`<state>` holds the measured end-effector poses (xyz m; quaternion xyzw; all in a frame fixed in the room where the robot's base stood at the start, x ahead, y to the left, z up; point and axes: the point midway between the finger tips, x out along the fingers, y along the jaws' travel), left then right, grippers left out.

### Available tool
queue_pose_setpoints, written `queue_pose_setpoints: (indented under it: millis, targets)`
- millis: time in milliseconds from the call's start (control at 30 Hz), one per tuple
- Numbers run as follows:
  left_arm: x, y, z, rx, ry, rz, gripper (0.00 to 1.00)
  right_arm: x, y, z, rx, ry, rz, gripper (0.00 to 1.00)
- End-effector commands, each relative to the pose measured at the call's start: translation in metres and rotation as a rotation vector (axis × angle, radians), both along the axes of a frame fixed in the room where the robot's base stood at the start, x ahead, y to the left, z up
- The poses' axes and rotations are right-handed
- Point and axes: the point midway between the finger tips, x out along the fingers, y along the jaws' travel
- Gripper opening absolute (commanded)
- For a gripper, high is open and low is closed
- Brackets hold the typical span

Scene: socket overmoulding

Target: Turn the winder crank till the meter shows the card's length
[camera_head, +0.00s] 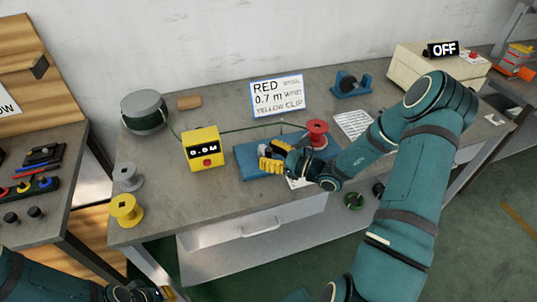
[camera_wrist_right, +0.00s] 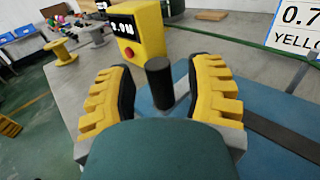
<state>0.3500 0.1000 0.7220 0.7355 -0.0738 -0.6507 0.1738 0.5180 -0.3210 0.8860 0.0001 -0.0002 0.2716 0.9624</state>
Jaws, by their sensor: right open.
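The card (camera_head: 277,96) stands at the back of the bench and reads RED SPOOL, 0.7 m WIND, YELLOW CLIP. The yellow meter (camera_head: 203,150) has a dark display that looks like 0.0 M; the last digit is hard to read. The blue winder base (camera_head: 245,163) carries a red spool (camera_head: 317,132). My right gripper (camera_head: 270,157) is open over the winder. In the right wrist view the black crank handle (camera_wrist_right: 159,80) stands between its spread fingers, with gaps on both sides. My left gripper (camera_head: 168,293) shows only partly at the bottom edge.
A grey-green cable reel (camera_head: 144,110) stands left of the meter, and a green cable runs from it through the meter toward the winder. Grey (camera_head: 128,176) and yellow (camera_head: 126,209) spools stand at the left edge. A blue holder (camera_head: 351,84) and a beige machine (camera_head: 425,68) marked OFF are behind.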

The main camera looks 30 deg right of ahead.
Motion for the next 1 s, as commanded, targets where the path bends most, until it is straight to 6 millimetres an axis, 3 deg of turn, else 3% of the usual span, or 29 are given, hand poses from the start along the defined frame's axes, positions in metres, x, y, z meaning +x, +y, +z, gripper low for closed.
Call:
queue_pose_setpoints:
  millis: [300, 333, 467, 500, 1000]
  targets:
    - [0.0002, 0.0, -0.0002, 0.0, -0.001, 0.0, 0.0, 0.0021, 0.001, 0.0001, 0.0, 0.0, -0.001, 0.52]
    - [0.0002, 0.0, -0.0002, 0.0, -0.001, 0.0, 0.0, 0.0021, 0.0009, 0.0001, 0.0, 0.0, -0.001, 0.48]
    - [0.0002, 0.0, -0.0002, 0.0, -0.001, 0.0, 0.0, 0.0019, 0.0008, 0.0001, 0.0, 0.0, -0.001, 0.02]
    - [0.0002, 0.0, -0.0002, 0.0, -0.001, 0.0, 0.0, 0.0019, 0.0008, 0.0, 0.0, 0.0, -0.001, 0.0]
    - [0.0001, 0.0, -0.0003, 0.0, 0.0, 0.0, 0.0, 0.0081, 0.0034, -0.0001, 0.0, 0.0, -0.002, 0.0]
